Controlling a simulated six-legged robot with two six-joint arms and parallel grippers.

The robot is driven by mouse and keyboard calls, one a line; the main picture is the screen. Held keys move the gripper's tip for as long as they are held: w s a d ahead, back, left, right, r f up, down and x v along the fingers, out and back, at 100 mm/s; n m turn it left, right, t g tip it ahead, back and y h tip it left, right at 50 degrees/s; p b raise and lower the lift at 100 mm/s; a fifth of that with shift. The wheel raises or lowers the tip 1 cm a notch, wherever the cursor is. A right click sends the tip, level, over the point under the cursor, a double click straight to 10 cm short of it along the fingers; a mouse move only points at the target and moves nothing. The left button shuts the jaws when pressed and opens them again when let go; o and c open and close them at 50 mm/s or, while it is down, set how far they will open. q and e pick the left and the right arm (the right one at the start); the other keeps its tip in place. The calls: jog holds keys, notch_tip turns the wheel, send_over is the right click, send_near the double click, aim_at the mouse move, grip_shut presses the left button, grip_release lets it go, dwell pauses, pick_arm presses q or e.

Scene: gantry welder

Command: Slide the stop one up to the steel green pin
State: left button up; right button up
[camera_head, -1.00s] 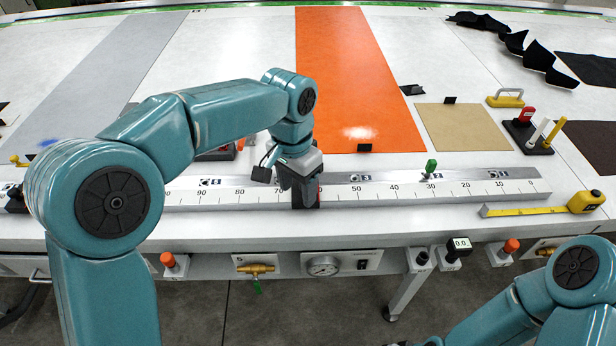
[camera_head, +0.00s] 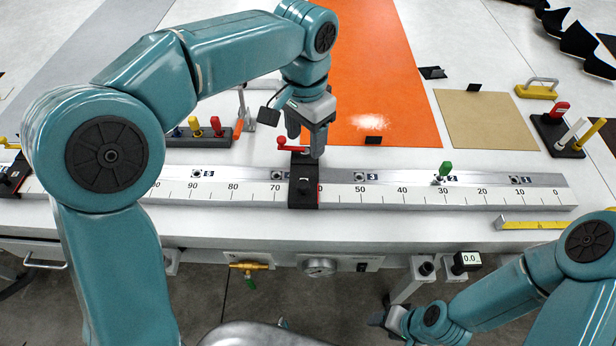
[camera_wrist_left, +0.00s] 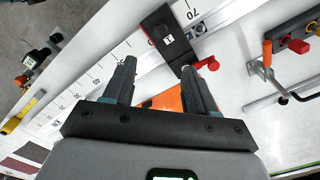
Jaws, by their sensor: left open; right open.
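The stop with the red lever (camera_head: 303,186) is a black block across the white numbered rail (camera_head: 400,198), left of the steel pin with the green head (camera_head: 445,169). A clear stretch of rail lies between them. The stop also shows in the left wrist view (camera_wrist_left: 164,34), with a label too small to read surely. My left gripper (camera_head: 308,142) is open and empty, above and behind the stop, close to its red lever. Its two fingers (camera_wrist_left: 157,68) stand apart in the left wrist view. My right gripper (camera_head: 380,318) is open, low in front of the bench, partly hidden.
Another black stop with a yellow knob (camera_head: 12,172) sits at the rail's left end. Behind the rail stand a rack with coloured knobs (camera_head: 205,136) and a tan sheet (camera_head: 485,118). A yellow tape measure (camera_head: 535,221) lies by the rail's right end.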

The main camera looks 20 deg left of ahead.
aim_at(305, 183)
pick_arm(q)
jog(key=f, duration=0.7)
jog(key=f+p, duration=0.1)
jog(key=f, duration=0.6)
jog(key=shift+s+a+f, duration=0.2)
jog(key=shift+f, duration=0.15)
jog(key=shift+w+d+f, duration=0.1)
jog(key=shift+w+f, duration=0.05)
jog(key=shift+f, duration=0.1)
jog(key=shift+s+r, duration=0.2)
jog(key=shift+s, duration=0.2)
jog(key=shift+w+f, duration=0.1)
jog(key=shift+w, duration=0.1)
grip_shut()
